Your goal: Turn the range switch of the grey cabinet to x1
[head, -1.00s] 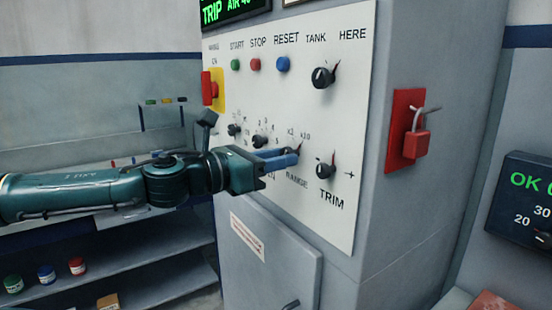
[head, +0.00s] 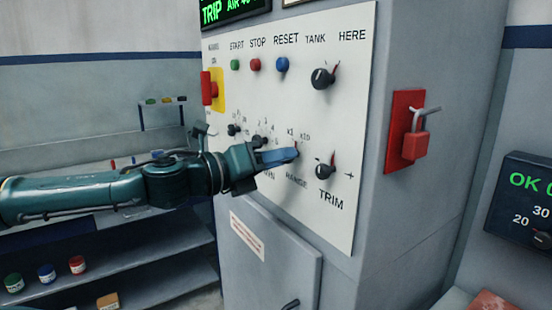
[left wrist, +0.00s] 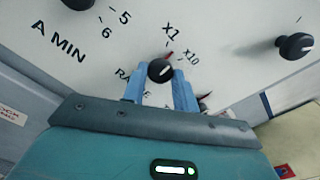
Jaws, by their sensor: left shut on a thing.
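The grey cabinet (head: 385,215) has a white panel with the range switch, a small black knob above the word RANGE. The range switch (left wrist: 160,70) shows in the left wrist view with x1 above it and x10 to its upper right. My left gripper (head: 295,153) reaches in from the left and is shut on the knob. Its blue fingers (left wrist: 160,90) flank the knob in the left wrist view. In the head view the fingers hide most of the knob. My right gripper is not in view.
The trim knob (head: 325,171) sits close to the right of the fingers. The tank knob (head: 322,78) and the green, red and blue buttons are above. Two small selectors are near my wrist. A red padlock (head: 416,145) hangs on the cabinet's side.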

